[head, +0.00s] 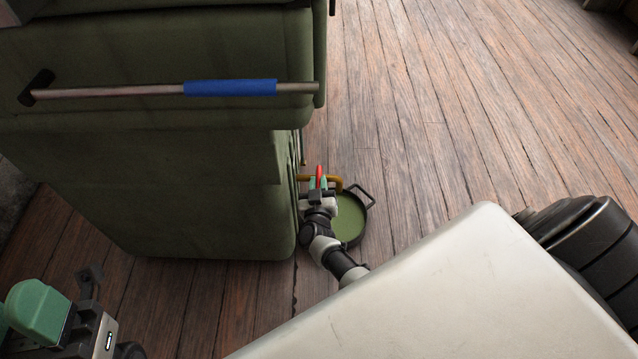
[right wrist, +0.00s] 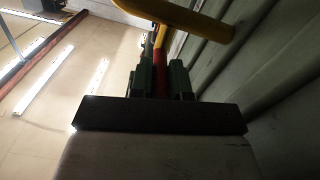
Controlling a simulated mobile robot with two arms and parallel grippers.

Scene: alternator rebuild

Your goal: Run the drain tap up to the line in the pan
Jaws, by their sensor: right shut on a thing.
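The drain tap has a brass-yellow pipe (head: 333,181) coming from the green cabinet's side and bending down over the pan. Its red lever (head: 319,171) points up. My right gripper (head: 319,184) is shut on the red lever, which shows between the green fingers in the right wrist view (right wrist: 162,76); the yellow pipe (right wrist: 205,20) is above it there. The round dark-rimmed pan (head: 366,212) stands on the floor under the tap, partly hidden by my right arm. Its inside looks flat green; I cannot make out a line. My left gripper (head: 89,279) is at the lower left, away from the tap, its jaws unclear.
The large green cabinet (head: 190,205) fills the left, close beside my right gripper. A metal bar with a blue grip (head: 230,88) runs across its front. The plank floor (head: 450,110) to the right of the pan is clear.

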